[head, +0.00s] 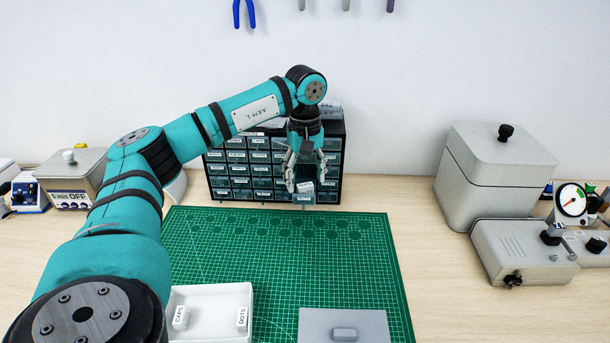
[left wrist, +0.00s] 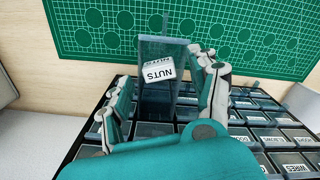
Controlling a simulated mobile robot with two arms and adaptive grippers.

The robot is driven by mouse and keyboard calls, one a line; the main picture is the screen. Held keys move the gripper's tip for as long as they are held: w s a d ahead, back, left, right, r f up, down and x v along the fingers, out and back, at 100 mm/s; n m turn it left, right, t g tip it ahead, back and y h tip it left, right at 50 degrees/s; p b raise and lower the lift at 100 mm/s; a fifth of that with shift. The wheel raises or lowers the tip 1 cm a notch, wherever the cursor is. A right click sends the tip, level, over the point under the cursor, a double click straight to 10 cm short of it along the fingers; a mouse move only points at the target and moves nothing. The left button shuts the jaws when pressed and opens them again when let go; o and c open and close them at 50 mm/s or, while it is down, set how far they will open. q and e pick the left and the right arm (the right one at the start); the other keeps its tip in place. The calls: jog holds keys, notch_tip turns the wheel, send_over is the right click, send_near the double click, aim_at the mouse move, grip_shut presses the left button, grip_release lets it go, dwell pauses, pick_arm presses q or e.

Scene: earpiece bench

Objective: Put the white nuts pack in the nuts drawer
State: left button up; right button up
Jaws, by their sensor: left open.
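The white nuts pack (left wrist: 158,70) shows its NUTS label in the left wrist view, slightly tilted within the outline of the pulled-out nuts drawer (left wrist: 148,48). In the head view the pack (head: 305,186) shows just above the labelled drawer front (head: 303,199), low on the cabinet's right side. My left gripper (head: 304,184) points down at the drawer. In the left wrist view its open fingers (left wrist: 165,95) stand either side of the drawer and pack. I cannot tell whether the pack rests on the drawer floor. My right gripper is out of view.
The dark drawer cabinet (head: 228,169) stands at the back by the wall. The green mat (head: 345,260) before it is mostly clear. A white tray (head: 210,295) holds caps and dots packs. A grey plate (head: 315,322) carries a small block. A grey lidded box (head: 490,185) stands right.

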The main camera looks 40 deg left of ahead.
aim_at(305, 186)
pick_arm(q)
jog(key=shift+r, duration=0.35)
notch_tip(305, 186, up, 13)
jog(key=p, duration=0.1)
jog(key=shift+f, duration=0.2)
